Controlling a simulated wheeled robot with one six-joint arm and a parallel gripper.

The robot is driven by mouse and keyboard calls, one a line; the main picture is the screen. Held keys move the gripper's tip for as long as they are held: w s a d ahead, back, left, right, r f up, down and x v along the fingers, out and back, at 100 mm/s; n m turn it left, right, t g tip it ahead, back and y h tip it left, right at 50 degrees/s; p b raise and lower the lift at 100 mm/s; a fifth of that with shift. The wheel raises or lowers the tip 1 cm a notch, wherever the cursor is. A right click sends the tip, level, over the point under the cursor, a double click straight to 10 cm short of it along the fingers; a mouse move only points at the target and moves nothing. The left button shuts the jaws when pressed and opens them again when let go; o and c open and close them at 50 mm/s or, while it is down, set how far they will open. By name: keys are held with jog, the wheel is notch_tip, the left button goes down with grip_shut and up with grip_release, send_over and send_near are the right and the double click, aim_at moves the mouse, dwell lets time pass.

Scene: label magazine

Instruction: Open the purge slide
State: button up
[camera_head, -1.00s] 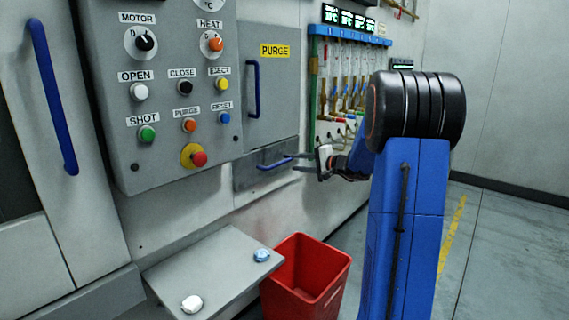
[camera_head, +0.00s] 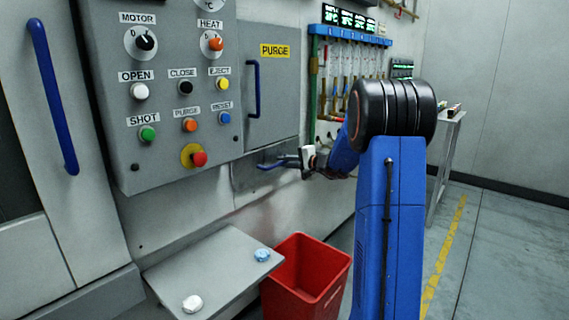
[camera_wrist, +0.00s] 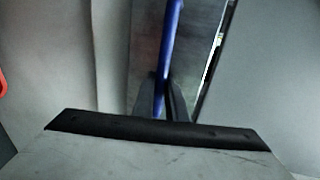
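The purge slide (camera_head: 243,180) is a grey panel low on the machine wall, below the door with the yellow PURGE label (camera_head: 275,51). Its blue bar handle (camera_head: 267,166) also shows in the wrist view (camera_wrist: 171,40), running between my fingers. My gripper (camera_head: 283,161) is at the right part of this handle. In the wrist view my gripper (camera_wrist: 161,103) has one dark finger on each side of the bar, close against it, and looks shut on it. My wrist and fingers hide part of the slide's right side.
A red bin (camera_head: 318,263) stands on the floor below the slide, beside a grey shelf (camera_head: 205,262) with a white and a blue lump. The button panel (camera_head: 165,110) is at upper left. The door's upright blue handle (camera_head: 254,88) is just above. Floor at right is open.

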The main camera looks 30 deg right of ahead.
jog(key=shift+s, duration=0.1)
grip_shut()
jog(key=f+v, duration=0.3)
jog(key=v, duration=1.2)
jog(key=s+f+v, duration=0.1)
jog(key=f+v, duration=0.2)
jog(key=v, duration=1.2)
jog(key=shift+s+d+f, duration=0.2)
jog(key=shift+s+d, duration=0.05)
jog(key=shift+s, duration=0.2)
jog(key=o, duration=0.7)
grip_release()
jog(key=shift+o, duration=0.2)
jog(key=shift+s, duration=0.1)
jog(key=v, duration=1.7)
jog(key=shift+s, duration=0.1)
